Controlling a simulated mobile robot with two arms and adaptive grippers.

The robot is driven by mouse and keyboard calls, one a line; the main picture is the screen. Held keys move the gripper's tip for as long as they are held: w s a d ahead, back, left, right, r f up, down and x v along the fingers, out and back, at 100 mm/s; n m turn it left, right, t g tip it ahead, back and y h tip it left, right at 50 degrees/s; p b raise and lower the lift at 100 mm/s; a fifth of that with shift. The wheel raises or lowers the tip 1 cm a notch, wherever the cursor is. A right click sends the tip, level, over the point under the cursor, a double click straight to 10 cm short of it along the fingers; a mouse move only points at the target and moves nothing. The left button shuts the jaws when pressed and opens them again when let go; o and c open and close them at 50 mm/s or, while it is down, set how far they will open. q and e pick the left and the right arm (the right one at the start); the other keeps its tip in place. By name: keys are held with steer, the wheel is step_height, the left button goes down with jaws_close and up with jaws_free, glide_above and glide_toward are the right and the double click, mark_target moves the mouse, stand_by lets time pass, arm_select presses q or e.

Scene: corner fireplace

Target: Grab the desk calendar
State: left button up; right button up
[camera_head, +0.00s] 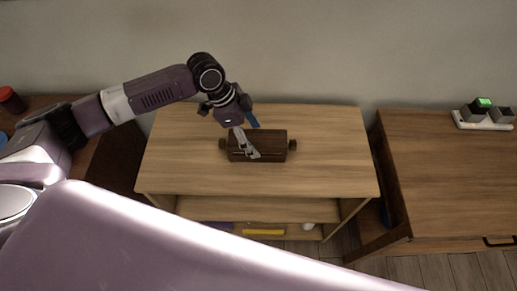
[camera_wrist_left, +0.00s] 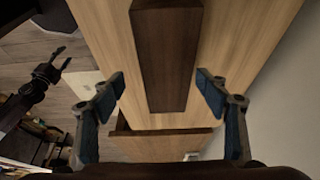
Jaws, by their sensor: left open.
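The desk calendar (camera_head: 273,146) looks like a dark brown wooden block with a knob at each end. It lies on the light wooden shelf unit's top in the head view. In the left wrist view the long dark block (camera_wrist_left: 167,55) is between my finger pads, with a gap on each side. My left gripper (camera_head: 250,137) is open over the calendar, one finger in front of it and one behind. It also shows in the left wrist view (camera_wrist_left: 161,86). My right gripper (camera_wrist_left: 62,57) shows small at the left of that view, its fingers apart and empty.
The shelf unit's top (camera_head: 335,150) is otherwise clear. A wooden cabinet (camera_head: 450,170) stands to the right with a white power strip (camera_head: 482,122) on it. A red-lidded jar (camera_head: 11,100) stands at the far left. The wall is close behind.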

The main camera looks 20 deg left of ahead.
mark_target(257, 139)
arm_select(q)
steer(key=shift+w+d+f, duration=0.15)
steer(key=shift+d+f, duration=0.05)
steer(key=shift+f, duration=0.5)
steer(key=shift+p+x, duration=0.55)
steer(key=shift+x, duration=0.7)
steer(key=x, duration=0.4)
steer(key=shift+w+p, duration=0.4)
arm_select(e)
steer(key=shift+w+d+r, duration=0.15)
steer(key=shift+d+r, duration=0.35)
steer(key=shift+r, duration=0.2)
arm_select(q)
steer(key=shift+c, duration=0.2)
steer(key=c, duration=1.4)
arm_select(e)
steer(key=shift+a, duration=0.2)
arm_select(q)
steer(key=shift+r, duration=0.1)
